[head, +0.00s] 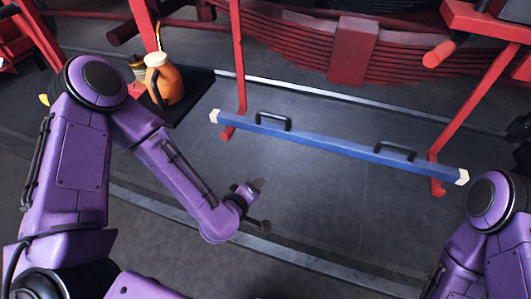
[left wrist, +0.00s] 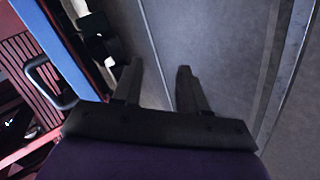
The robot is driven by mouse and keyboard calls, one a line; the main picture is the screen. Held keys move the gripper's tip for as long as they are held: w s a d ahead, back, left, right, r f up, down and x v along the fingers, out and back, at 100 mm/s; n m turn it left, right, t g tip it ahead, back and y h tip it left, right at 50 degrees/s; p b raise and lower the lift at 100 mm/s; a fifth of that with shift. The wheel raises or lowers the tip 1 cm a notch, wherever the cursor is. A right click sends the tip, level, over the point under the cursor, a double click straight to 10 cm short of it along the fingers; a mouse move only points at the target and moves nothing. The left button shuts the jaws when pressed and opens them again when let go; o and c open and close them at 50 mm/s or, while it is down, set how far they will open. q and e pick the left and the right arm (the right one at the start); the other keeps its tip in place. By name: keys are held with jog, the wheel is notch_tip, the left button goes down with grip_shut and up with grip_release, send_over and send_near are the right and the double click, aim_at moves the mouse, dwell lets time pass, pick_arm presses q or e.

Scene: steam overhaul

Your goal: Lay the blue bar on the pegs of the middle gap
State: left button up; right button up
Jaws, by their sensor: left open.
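The blue bar (head: 340,147) has pale ends and two black handles (head: 273,120) on top. In the head view it lies across two red hooked pegs, the left peg (head: 228,132) and the right peg (head: 437,187), on thin red uprights. My left gripper (head: 258,205) is open and empty, below and in front of the bar, apart from it. In the left wrist view its two fingers (left wrist: 158,78) are spread over grey floor, with part of the blue bar (left wrist: 52,40) and one handle to the left. My right gripper is out of view; only part of my right arm shows.
An orange can (head: 163,80) stands on a dark shelf (head: 190,98) at the upper left. Red leaf springs (head: 300,45) lie behind the bar. A red beam (head: 490,22) juts in at the upper right. The grey floor in front of the bar is clear.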

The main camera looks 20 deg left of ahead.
pick_arm(q)
jog(key=w+r+n+t, duration=0.2)
jog(key=w+r+t, duration=0.1)
jog(key=w+r, duration=0.2)
jog(key=n+t+y, duration=0.1)
jog(key=n+t, duration=0.3)
send_near(273, 115)
jog(key=w, duration=1)
jog(key=shift+f, duration=0.15)
jog(key=shift+s, duration=2.3)
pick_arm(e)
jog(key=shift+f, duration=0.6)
